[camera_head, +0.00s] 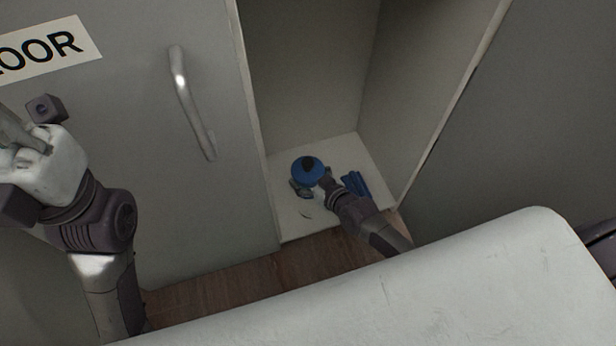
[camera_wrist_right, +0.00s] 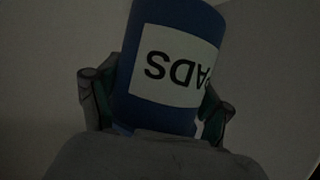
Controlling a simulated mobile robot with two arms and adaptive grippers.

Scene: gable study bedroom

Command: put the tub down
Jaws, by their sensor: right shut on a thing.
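The tub (camera_head: 308,168) is blue with a dark round spot on top. In the right wrist view the tub (camera_wrist_right: 190,25) carries a white label with dark letters that read "PADS" upside down. My right gripper (camera_head: 312,188) is shut on the tub, with one finger on each side of it in the right wrist view (camera_wrist_right: 155,105). The tub is over the white floor of an open cabinet compartment (camera_head: 290,215); I cannot tell whether it touches that floor. My left arm is at the left of the head view, and its finger state is unclear.
A blue object (camera_head: 356,184) lies on the compartment floor to the right of the tub. A grey door (camera_head: 140,150) with a metal handle (camera_head: 190,100) and a sign (camera_head: 45,50) is to the left. Side walls close in the compartment. Wooden floor (camera_head: 215,285) lies in front.

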